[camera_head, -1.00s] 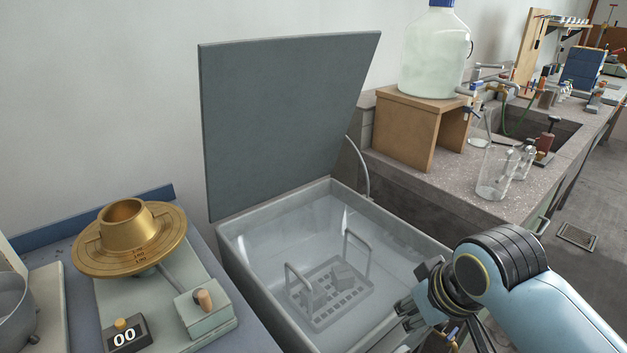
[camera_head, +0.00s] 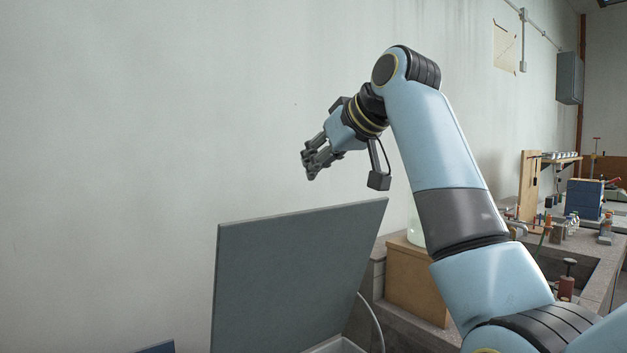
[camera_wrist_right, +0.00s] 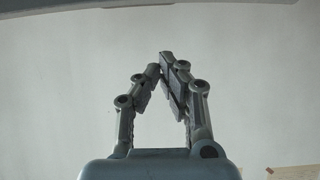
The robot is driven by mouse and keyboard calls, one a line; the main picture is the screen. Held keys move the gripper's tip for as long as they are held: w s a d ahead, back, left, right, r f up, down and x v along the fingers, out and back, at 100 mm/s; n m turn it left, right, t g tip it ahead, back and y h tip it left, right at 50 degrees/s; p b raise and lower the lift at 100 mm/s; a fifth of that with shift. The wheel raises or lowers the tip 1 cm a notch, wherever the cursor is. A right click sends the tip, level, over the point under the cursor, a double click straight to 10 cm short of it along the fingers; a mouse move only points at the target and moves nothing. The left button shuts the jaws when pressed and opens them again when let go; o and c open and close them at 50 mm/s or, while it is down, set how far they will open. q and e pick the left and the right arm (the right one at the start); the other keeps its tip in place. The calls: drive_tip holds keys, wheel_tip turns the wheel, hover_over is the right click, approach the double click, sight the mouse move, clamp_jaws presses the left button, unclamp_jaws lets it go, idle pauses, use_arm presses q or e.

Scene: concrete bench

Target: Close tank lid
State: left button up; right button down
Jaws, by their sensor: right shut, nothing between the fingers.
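The grey tank lid (camera_head: 290,275) stands open and upright in the head view, leaning back slightly near the wall. Only a small corner of the tank (camera_head: 335,345) shows at the bottom edge; the rest is out of view. My right gripper (camera_head: 308,168) is raised above the lid's top edge, apart from it. It is shut and empty. In the right wrist view its fingertips (camera_wrist_right: 164,68) meet in front of bare wall. My left gripper is not in view.
A wooden stand (camera_head: 415,285) is behind my right arm, with the large bottle (camera_head: 415,232) mostly hidden. The stone bench with a sink runs along the right. The wall (camera_head: 120,150) fills the back; the air left of the gripper is clear.

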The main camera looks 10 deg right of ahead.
drive_tip(key=w+f+p, duration=0.1)
drive_tip(key=f, duration=0.1)
drive_tip(key=w+a+f+p, duration=0.1)
drive_tip(key=f, duration=0.1)
drive_tip(key=w+f+p, duration=0.1)
drive_tip(key=f, duration=0.1)
drive_tip(key=shift+w+a, duration=0.2)
drive_tip(key=shift+w, duration=0.05)
drive_tip(key=shift+f, duration=0.1)
